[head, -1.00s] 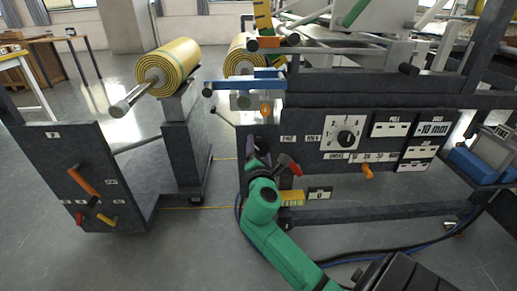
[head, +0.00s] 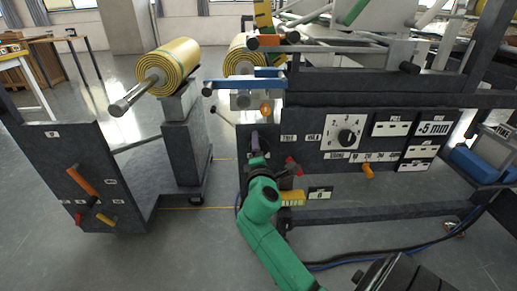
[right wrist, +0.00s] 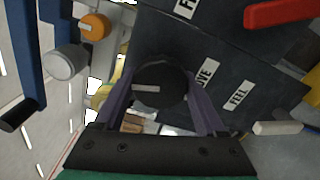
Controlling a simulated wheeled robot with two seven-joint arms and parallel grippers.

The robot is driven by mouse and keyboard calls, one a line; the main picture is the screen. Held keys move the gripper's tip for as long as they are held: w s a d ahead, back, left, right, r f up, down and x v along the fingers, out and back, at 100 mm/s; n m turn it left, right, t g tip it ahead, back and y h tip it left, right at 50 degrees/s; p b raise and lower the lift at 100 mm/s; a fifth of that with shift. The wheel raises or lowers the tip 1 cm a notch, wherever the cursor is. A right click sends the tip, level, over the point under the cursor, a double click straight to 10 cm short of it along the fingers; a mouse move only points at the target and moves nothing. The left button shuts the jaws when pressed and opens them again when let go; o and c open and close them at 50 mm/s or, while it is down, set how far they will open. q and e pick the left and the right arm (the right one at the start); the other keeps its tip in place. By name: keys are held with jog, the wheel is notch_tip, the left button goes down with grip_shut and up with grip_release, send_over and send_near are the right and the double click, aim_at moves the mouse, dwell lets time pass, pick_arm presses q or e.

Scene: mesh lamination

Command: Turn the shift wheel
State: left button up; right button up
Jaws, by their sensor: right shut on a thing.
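The shift wheel appears to be the round black knob (right wrist: 160,85) with a white mark on its face, on the dark machine panel (right wrist: 225,50). In the right wrist view the two purple fingers of my right gripper (right wrist: 160,100) stand on either side of it and are shut on it. In the head view my right gripper (head: 257,150) is at the left end of the machine front; my arm hides most of the wheel there. A display (head: 433,128) at the upper right of the panel reads about -5 mm. My left gripper is out of view.
Around the gripper are a red lever (head: 294,166), a yellow block (head: 292,198) and an orange knob (head: 266,110). A selector dial (head: 347,137) sits further right. A yellow roll (head: 168,65) stands at the left.

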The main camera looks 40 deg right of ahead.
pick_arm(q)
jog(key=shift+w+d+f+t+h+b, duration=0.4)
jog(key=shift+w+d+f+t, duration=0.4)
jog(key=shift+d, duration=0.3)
pick_arm(e)
jog(key=m, duration=0.4)
jog(key=shift+m, duration=0.4)
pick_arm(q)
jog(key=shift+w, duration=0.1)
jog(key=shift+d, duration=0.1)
pick_arm(e)
jog(key=o, duration=1.3)
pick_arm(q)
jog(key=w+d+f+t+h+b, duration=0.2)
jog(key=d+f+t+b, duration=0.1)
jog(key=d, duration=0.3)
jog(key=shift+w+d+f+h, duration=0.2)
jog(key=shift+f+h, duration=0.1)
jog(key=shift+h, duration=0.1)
pick_arm(e)
jog(key=v, duration=1.4)
jog(key=shift+s+a, duration=0.2)
jog(key=shift+a, duration=0.05)
